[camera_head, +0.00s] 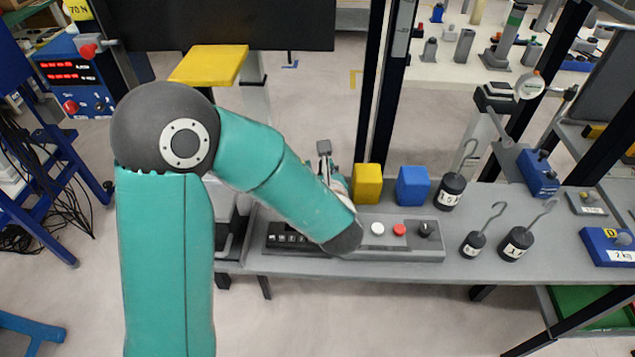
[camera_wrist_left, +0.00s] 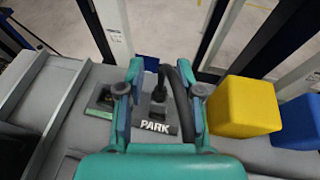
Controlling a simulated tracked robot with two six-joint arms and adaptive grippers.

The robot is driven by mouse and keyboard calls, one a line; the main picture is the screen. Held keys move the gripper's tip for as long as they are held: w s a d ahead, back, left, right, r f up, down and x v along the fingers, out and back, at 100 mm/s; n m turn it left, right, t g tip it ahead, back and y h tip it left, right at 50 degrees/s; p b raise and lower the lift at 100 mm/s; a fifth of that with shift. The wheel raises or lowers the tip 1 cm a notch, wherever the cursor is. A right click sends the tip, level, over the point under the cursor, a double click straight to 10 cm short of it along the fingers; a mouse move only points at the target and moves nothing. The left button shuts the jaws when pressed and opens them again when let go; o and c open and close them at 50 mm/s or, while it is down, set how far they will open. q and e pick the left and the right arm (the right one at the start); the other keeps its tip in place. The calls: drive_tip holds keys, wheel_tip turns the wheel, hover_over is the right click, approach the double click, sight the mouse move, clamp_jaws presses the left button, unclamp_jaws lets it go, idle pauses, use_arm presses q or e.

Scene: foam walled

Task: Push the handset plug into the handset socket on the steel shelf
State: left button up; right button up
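The handset plug (camera_wrist_left: 158,92) is a small black piece with a thick black cable, standing at a grey plate marked PARK on the steel shelf (camera_head: 350,262). My left gripper (camera_wrist_left: 160,88) is open, its two fingers on either side of the plug and cable with gaps visible; I cannot tell whether either touches. A dark square fitting with a green label (camera_wrist_left: 103,98), which looks like the handset socket, lies just left of the left finger. In the head view my left forearm hides most of the gripper and the plug. My right gripper is not in view.
A yellow cube (camera_head: 367,184) and a blue cube (camera_head: 412,186) stand right of the gripper. A grey control box (camera_head: 400,250) with buttons lies along the front edge. Hooked weights (camera_head: 516,244) stand farther right. A dark post (camera_head: 370,90) rises behind.

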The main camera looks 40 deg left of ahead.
use_arm(q)
clamp_jaws()
idle(0.3)
drive_tip(key=shift+r, duration=0.1)
